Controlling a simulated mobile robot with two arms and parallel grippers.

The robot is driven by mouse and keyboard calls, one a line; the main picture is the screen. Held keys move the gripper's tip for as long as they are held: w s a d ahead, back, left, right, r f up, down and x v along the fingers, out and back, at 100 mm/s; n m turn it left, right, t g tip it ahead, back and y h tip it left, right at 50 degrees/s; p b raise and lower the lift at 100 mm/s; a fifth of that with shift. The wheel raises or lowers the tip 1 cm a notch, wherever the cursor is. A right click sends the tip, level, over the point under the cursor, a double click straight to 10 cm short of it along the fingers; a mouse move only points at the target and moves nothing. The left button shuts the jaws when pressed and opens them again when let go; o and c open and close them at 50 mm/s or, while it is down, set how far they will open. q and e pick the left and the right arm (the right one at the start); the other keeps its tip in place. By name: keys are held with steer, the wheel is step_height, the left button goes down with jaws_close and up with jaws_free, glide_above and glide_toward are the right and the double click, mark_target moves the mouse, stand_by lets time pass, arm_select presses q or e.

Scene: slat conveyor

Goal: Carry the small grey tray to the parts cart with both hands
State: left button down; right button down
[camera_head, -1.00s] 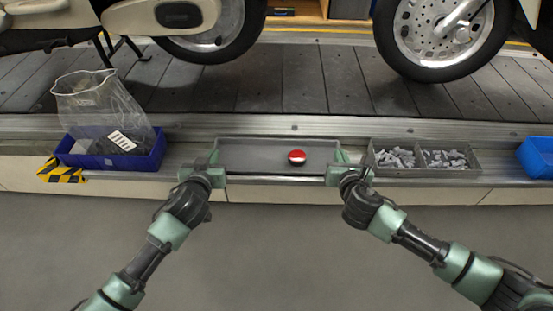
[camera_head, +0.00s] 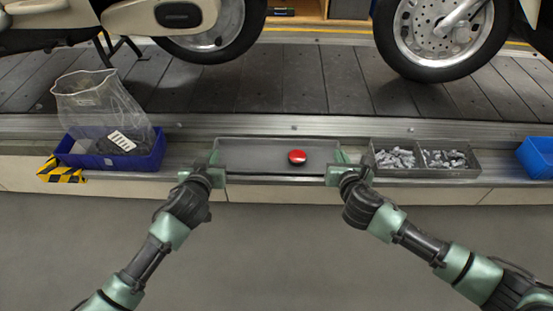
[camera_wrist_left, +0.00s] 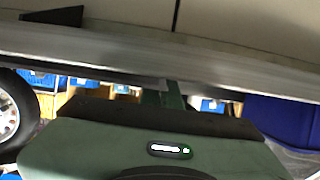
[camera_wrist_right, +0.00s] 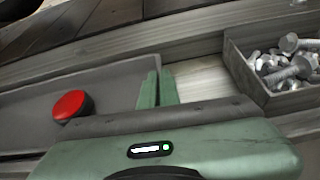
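The small grey tray (camera_head: 250,147) lies level on the ledge in front of the conveyor. A round red thing (camera_head: 297,157) with a dark base sits in its right half; it also shows in the right wrist view (camera_wrist_right: 72,106). My left gripper (camera_head: 212,160) is at the tray's left end, and my right gripper (camera_head: 342,160) is at its right end. The right fingers (camera_wrist_right: 158,88) are close together at the tray's end wall and look shut on it. The left fingers (camera_wrist_left: 163,95) are also close together, their grip partly hidden. The parts cart is not in view.
Right of the tray stands a grey two-compartment bin (camera_head: 425,171) of bolts, close to my right gripper. A blue bin (camera_head: 110,162) with a clear bag stands left; another blue bin (camera_head: 538,157) is far right. Motorcycle wheels stand on the slats behind. Floor in front is clear.

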arm_select(q)
steer(key=shift+r, duration=0.15)
arm_select(e)
steer(key=shift+r, duration=0.1)
